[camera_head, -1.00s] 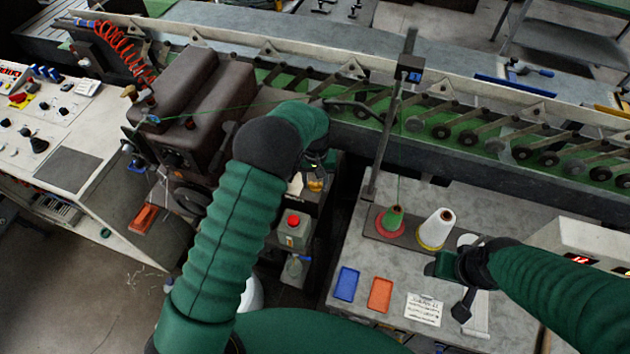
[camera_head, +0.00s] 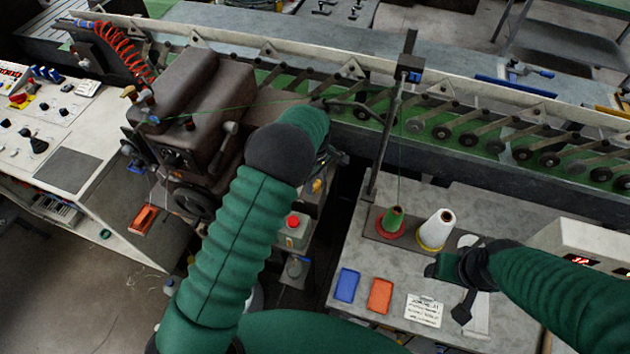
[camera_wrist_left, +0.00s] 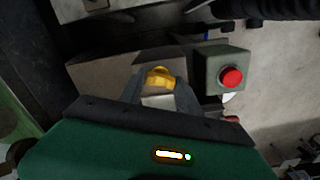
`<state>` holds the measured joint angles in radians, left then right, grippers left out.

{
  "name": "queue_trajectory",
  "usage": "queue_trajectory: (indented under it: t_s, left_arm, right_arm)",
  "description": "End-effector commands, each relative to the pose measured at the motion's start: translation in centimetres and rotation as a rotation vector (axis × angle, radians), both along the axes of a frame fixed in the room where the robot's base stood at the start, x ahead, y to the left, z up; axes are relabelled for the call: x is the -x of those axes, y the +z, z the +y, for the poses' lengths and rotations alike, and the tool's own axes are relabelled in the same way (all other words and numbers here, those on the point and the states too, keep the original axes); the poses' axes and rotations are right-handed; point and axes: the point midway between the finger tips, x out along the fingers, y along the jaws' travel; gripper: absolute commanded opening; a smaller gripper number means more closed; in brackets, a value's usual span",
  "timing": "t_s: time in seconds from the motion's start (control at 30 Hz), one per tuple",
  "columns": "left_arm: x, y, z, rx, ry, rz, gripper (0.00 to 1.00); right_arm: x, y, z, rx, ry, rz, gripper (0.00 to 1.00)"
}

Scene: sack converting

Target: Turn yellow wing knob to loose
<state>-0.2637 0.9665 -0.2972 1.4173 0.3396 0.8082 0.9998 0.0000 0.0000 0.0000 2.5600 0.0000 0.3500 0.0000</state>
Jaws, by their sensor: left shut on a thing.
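The yellow wing knob (camera_wrist_left: 160,77) shows in the left wrist view, between the two grey fingers of my left gripper (camera_wrist_left: 160,82). The fingers are closed against its sides. In the head view a small part of the yellow knob (camera_head: 317,186) shows beside my left wrist, and my green left arm hides most of the gripper. My right gripper (camera_head: 440,268) is over the grey table at the right; whether its jaws are open or shut does not show.
A grey box with a red button (camera_head: 292,222) stands just below the knob. The dark sewing machine (camera_head: 190,110) with its handwheel is left of my left arm. Thread cones (camera_head: 437,229), a blue tray (camera_head: 347,285) and an orange tray (camera_head: 381,296) are on the table (camera_head: 480,210).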

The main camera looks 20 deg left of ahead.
Motion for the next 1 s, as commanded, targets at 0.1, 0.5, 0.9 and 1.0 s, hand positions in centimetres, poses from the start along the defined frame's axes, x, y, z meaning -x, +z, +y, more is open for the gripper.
queue_trajectory:
  t_s: [0.1,0.5,0.9,1.0]
  left_arm:
    - [-0.30,0.27,-0.04,0.000,0.100,-0.008,0.00]
    - [-0.34,0.25,-0.08,0.002,0.343,-0.010,0.00]
    - [-0.37,0.25,-0.03,0.002,0.406,-0.010,0.00]
    - [-0.37,0.25,-0.03,0.002,0.407,-0.010,0.00]
  right_arm:
    - [0.00,0.17,0.00,0.000,0.000,0.000,0.58]
    - [0.00,0.43,0.00,0.000,0.000,0.000,0.58]
    - [0.00,0.48,0.00,0.000,0.000,0.000,0.58]
    - [0.00,0.48,0.00,0.000,0.000,0.000,0.58]
